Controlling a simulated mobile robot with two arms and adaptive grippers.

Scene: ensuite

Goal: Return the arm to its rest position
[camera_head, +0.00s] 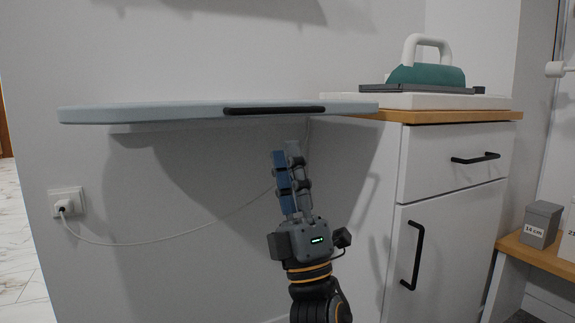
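My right gripper (288,153) shows in the middle of the head view, pointing upward. It is below the front edge of a light blue board (160,112), near the black handle (274,110), with a visible gap between in the picture. Its two fingers, one with a blue face, lie close and nearly parallel. I cannot tell whether they touch each other, and I see nothing between them. The forearm rises from the bottom edge. My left gripper is not in view.
A white cabinet (440,215) with a wooden top stands right of the arm; its drawer handle (475,158) and door handle (413,256) stick out. On top is a green iron (427,74). A white cable (160,240) runs from a wall socket (66,203) behind my gripper. Left of the arm is clear.

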